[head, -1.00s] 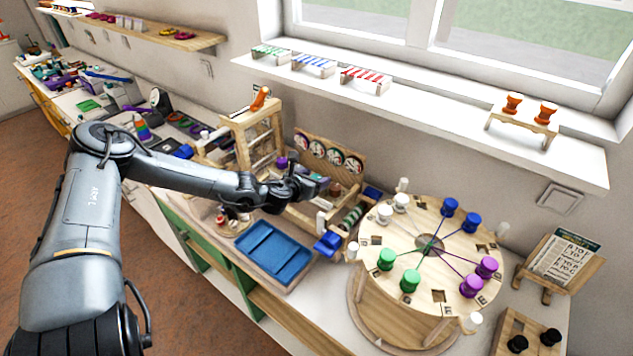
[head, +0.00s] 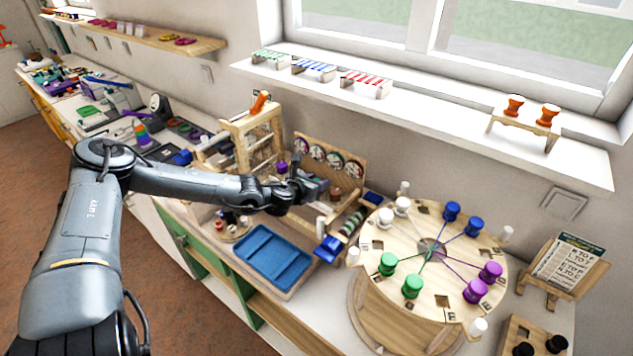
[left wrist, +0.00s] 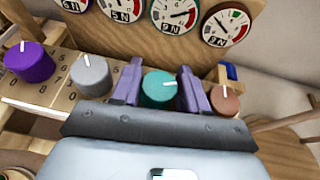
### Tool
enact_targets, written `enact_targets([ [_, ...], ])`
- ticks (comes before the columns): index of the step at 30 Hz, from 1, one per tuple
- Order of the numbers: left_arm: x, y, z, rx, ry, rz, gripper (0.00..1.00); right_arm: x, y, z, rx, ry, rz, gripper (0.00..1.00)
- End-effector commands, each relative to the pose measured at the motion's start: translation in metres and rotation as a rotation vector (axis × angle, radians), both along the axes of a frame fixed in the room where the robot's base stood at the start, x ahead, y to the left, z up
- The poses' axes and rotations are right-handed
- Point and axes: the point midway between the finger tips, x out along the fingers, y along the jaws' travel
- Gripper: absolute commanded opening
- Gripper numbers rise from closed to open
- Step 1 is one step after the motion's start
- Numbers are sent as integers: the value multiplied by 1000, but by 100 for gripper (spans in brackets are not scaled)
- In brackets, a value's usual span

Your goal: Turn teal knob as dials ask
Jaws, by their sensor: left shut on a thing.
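The teal knob (left wrist: 159,91) is between the two purple fingers of my left gripper (left wrist: 161,88) in the left wrist view, and the gripper is shut on it. The knob's white mark points up and slightly left. A purple knob (left wrist: 30,63) and a grey knob (left wrist: 91,76) stand to its left, a brown knob (left wrist: 226,104) to its right. Round dials (left wrist: 174,14) with needles stand on a wooden board behind. In the head view my left gripper (head: 300,190) hides the teal knob, below the dial board (head: 350,183). My right gripper is not in view.
A blue tray (head: 270,262) lies in front of the knob panel. A wooden wheel (head: 385,232) with coloured spools stands to the right. A wooden frame (head: 237,138) stands to the left. Numbers are printed around the knobs.

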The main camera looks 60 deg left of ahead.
Motion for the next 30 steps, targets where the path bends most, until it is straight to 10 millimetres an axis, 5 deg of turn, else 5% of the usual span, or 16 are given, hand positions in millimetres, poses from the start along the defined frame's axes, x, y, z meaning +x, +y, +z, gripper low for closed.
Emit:
enact_targets([
  [15,0,1,-3,-8,-10,309,13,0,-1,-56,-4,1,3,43],
  [30,-1,1,0,1,2,490,13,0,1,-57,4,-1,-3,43],
])
